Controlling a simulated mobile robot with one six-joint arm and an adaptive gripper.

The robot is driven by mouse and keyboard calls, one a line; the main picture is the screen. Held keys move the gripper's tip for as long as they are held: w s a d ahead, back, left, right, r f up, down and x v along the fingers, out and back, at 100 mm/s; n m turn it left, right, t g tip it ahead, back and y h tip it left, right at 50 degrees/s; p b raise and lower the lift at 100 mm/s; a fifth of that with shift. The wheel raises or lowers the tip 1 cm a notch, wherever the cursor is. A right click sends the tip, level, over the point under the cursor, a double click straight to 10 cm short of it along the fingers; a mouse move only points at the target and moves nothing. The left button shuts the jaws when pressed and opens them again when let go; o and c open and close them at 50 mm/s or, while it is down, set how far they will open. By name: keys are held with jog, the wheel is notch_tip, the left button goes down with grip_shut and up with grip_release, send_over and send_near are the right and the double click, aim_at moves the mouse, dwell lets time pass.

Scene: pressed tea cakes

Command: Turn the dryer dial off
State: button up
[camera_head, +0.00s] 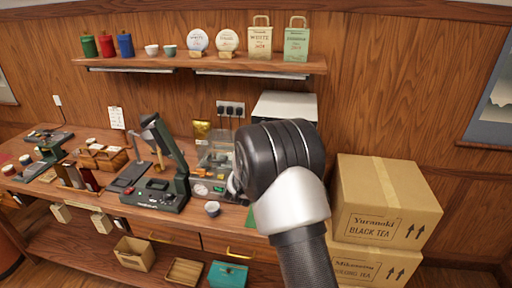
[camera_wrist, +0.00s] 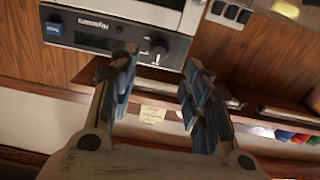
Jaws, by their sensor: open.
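The dryer (camera_wrist: 105,40) shows in the wrist view as a pale box with a dark front panel, seen upside down. The panel carries a round black dial (camera_wrist: 158,47), a small display and a blue button (camera_wrist: 54,28). My gripper (camera_wrist: 158,66) is open and empty, its fingers pointing at the panel. The dial appears in the gap between the fingertips, beyond them, with no contact visible. Its setting is too small to read. In the head view, a pale box top (camera_head: 287,104), probably the dryer, shows behind my arm. My arm hides its front and most of my gripper.
A wall shelf (camera_head: 200,66) with canisters, cups and bags runs above. A press-like machine (camera_head: 160,180) and a small cup (camera_head: 212,208) stand on the counter left of my arm. Stacked cartons (camera_head: 385,200) stand at the right. Sockets (camera_wrist: 230,12) are on the wall.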

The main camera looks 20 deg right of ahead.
jog(key=v, duration=0.4)
dwell(0.4)
jog(key=s+a+r+n+g+y, duration=0.2)
jog(key=s+a+r+y, duration=0.25)
jog(key=s+a, duration=0.25)
jog(key=s+a+r+n+g+y, duration=0.1)
jog(key=s+a+r+n+y, duration=0.15)
jog(key=s+a+y, duration=0.35)
jog(key=s+a+f+n+g, duration=0.1)
jog(key=s+f+g, duration=0.1)
jog(key=s, duration=1.3)
jog(key=s+a+f+n+g, duration=0.1)
jog(key=s+g, duration=0.4)
jog(key=s, duration=1.1)
jog(key=shift+a+f, duration=0.3)
jog(key=shift+f, duration=0.4)
jog(key=shift+h, duration=0.25)
